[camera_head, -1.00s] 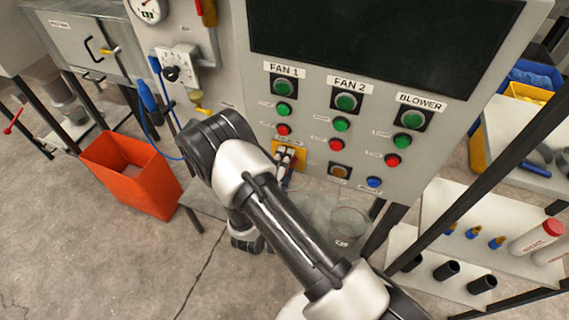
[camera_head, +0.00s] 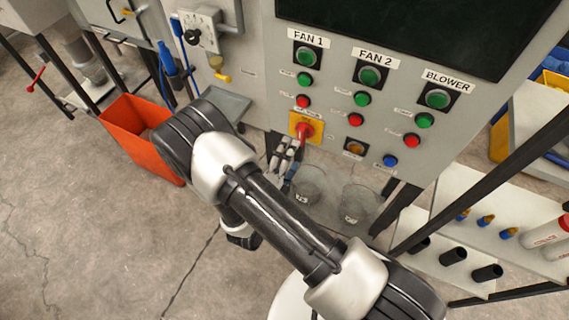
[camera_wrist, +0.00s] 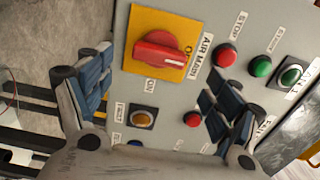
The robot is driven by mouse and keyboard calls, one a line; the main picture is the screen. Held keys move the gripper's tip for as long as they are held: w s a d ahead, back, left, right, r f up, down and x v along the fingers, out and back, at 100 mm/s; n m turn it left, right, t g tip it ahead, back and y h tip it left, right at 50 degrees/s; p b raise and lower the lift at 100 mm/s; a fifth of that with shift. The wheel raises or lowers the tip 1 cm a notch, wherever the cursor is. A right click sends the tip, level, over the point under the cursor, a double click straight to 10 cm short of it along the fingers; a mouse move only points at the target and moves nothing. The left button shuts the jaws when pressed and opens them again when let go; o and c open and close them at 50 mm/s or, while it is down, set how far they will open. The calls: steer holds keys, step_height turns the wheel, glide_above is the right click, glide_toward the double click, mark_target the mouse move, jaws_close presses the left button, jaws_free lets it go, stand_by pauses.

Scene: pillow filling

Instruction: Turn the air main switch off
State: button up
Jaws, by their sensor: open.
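The air main switch (camera_wrist: 160,52) is a red rotary handle on a yellow square plate (camera_wrist: 143,22), in the upper middle of the wrist view. Its red bar lies nearly level in that view, with "ON" printed below and "OFF" partly seen at its right. In the head view the switch (camera_head: 305,130) is low on the grey panel, left of the blue button. My gripper (camera_wrist: 155,92) is open and empty, its blue-padded fingers spread apart on either side below the switch. In the head view my gripper (camera_head: 287,160) is just below the switch, partly hidden by my arm.
The grey panel (camera_head: 330,115) carries green and red buttons for FAN 1, FAN 2 and BLOWER. An amber button (camera_wrist: 142,118) and a red button (camera_wrist: 192,118) sit close to my fingers. Buckets (camera_head: 357,205) stand below the panel. An orange bin (camera_head: 150,140) is at left.

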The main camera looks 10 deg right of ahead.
steer(key=v, duration=0.4)
steer(key=shift+s, duration=0.1)
stand_by(0.4)
steer(key=s+d+r+m+g+h+b, duration=0.15)
steer(key=d+r+m+g+h, duration=0.35)
steer(key=d+r+m+g, duration=0.65)
steer(key=s+d+r+m+g+y+b, duration=0.1)
steer(key=s+r+m+g+y, duration=0.1)
steer(key=s+m, duration=0.45)
steer(key=s+d+r+m+g+y, duration=0.2)
steer(key=s+m, duration=0.1)
steer(key=m, duration=0.6)
steer(key=s+a+r+m+t+y+b, duration=0.2)
steer(key=s+a+r+m+t+y, duration=0.3)
steer(key=m, duration=1.5)
steer(key=s+a+r+y, duration=0.1)
steer(key=s+a+y, duration=0.2)
steer(key=y, duration=0.3)
steer(key=shift+r+t+y, duration=0.3)
steer(key=shift+r+t, duration=0.05)
steer(key=shift+r, duration=0.05)
